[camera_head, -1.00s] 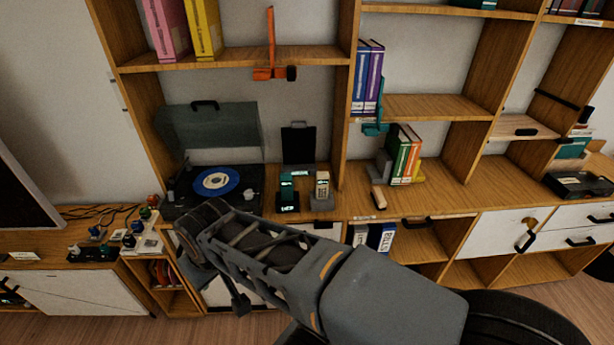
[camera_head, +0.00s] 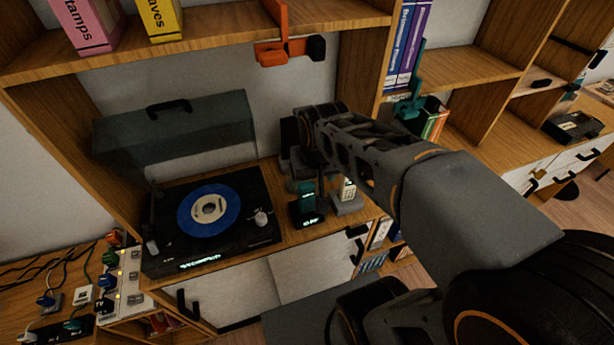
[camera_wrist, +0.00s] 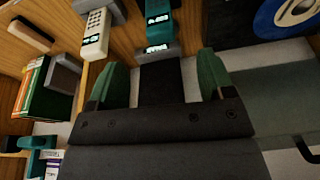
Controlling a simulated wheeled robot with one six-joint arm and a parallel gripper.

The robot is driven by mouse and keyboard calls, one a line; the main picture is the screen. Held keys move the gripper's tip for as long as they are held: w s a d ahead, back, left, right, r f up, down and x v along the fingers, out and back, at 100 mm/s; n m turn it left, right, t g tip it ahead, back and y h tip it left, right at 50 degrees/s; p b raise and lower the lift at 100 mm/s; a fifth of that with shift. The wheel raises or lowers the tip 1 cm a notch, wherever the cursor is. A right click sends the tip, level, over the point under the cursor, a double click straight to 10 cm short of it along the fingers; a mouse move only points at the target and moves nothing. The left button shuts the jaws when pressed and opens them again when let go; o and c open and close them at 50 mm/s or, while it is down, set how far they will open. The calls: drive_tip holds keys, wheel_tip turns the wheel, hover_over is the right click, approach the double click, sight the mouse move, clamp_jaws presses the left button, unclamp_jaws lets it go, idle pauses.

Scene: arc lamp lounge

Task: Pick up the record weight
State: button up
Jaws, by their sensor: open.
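The black turntable (camera_head: 166,230) stands on the wooden shelf with its smoky lid raised. A blue record (camera_head: 186,214) with a pale centre lies on it. A small silvery round piece (camera_head: 261,218) sits at the deck's front right corner; I cannot tell whether this is the record weight. No weight stands out clearly on the record's centre. In the wrist view, the blue record (camera_wrist: 262,24) is cut off at the upper right. My gripper (camera_wrist: 161,66) has its two green fingers apart and nothing between them. In the head view it is right of the turntable, largely hidden by my arm.
Right of the turntable are a teal handset (camera_head: 306,203) and a pale cordless phone (camera_head: 347,190) on its base. An orange bracket (camera_head: 285,48) hangs from the shelf above. The turntable's raised lid (camera_head: 180,135) stands behind the deck.

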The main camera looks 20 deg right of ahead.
drive_tip(key=shift+o, duration=1.4)
drive_tip(key=w+f+m, duration=0.1)
drive_tip(key=w+f, duration=0.1)
drive_tip(key=w, duration=0.5)
drive_tip(key=shift+w+f+g+b, duration=0.15)
drive_tip(key=shift+f+g+b, duration=0.1)
drive_tip(key=shift+g+b, duration=0.15)
drive_tip(key=shift+o, duration=0.5)
drive_tip(key=w+f+m+g+b, duration=0.1)
drive_tip(key=w+f+m, duration=0.1)
drive_tip(key=w+f, duration=0.3)
drive_tip(key=w, duration=0.3)
drive_tip(key=shift+h, duration=0.3)
drive_tip(key=f, duration=0.3)
drive_tip(key=w+f, duration=0.1)
drive_tip(key=f, duration=0.2)
drive_tip(key=w+f, duration=0.1)
drive_tip(key=f, duration=0.1)
drive_tip(key=shift+d+f, duration=0.1)
drive_tip(key=shift+f, duration=0.3)
drive_tip(key=shift+w+d+f+p, duration=0.1)
drive_tip(key=shift+w+f+p, duration=0.1)
drive_tip(key=shift+f, duration=1.3)
drive_tip(key=shift+w+d+f+p, duration=0.1)
drive_tip(key=shift+f+p, duration=0.05)
drive_tip(key=shift+f, duration=1.3)
